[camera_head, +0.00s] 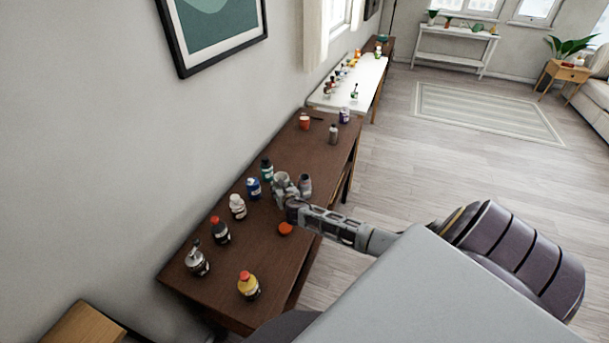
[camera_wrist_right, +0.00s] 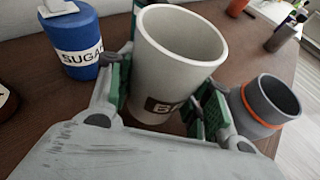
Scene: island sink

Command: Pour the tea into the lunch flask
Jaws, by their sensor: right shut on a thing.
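My right gripper (camera_head: 291,206) is shut on a pale grey-white cup (camera_head: 281,184) at the dark wooden table. In the right wrist view the cup (camera_wrist_right: 180,50) sits between the two green-padded fingers (camera_wrist_right: 163,100), its open mouth facing up and a dark label partly hidden. I see no liquid inside it. A dark grey open container with an orange band, apparently the lunch flask (camera_wrist_right: 265,105), stands just right of the cup; it also shows in the head view (camera_head: 305,186). An orange-red lid-like disc (camera_head: 286,228) lies on the table near my gripper. My left gripper is out of view.
A blue sugar container (camera_wrist_right: 78,45) stands left of the cup. Several bottles, such as a white one (camera_head: 237,207) and a yellow one with a red cap (camera_head: 248,286), line the dark table (camera_head: 270,262). An orange-red jar (camera_head: 304,122) and a grey bottle (camera_head: 333,134) stand farther back.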

